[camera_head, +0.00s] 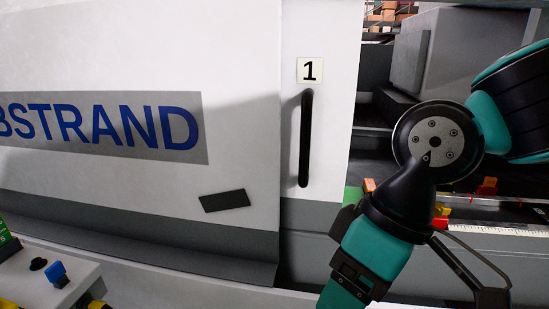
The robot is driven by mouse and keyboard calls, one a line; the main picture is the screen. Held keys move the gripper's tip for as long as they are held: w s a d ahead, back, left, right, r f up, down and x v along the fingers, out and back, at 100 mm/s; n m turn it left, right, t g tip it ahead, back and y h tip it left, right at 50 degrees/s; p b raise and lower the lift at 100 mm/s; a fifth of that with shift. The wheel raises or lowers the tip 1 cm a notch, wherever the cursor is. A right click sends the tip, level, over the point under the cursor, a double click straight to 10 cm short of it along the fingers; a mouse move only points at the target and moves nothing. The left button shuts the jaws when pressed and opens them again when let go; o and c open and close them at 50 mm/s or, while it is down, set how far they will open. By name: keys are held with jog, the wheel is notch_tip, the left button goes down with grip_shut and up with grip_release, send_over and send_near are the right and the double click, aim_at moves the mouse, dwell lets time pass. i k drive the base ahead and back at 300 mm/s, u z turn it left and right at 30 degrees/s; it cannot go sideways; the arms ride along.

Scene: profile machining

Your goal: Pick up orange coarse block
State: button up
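Several small orange pieces show inside the open machine bay behind my arm. One orange piece (369,184) sits at the left of the opening, partly hidden by my arm. Another orange-red piece (487,187) stands farther right on the rail. I cannot tell which of them is the orange coarse block. My arm, teal and black, crosses the right side of the view in front of the bay. My gripper's fingers do not show.
A white machine door (318,130) marked 1, with a black vertical handle (306,138), stands left of the opening. A grey housing (450,50) fills the bay's back. A control panel (50,285) with a blue switch is at lower left.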

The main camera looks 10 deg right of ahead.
aim_at(369, 184)
jog(key=i, duration=0.5)
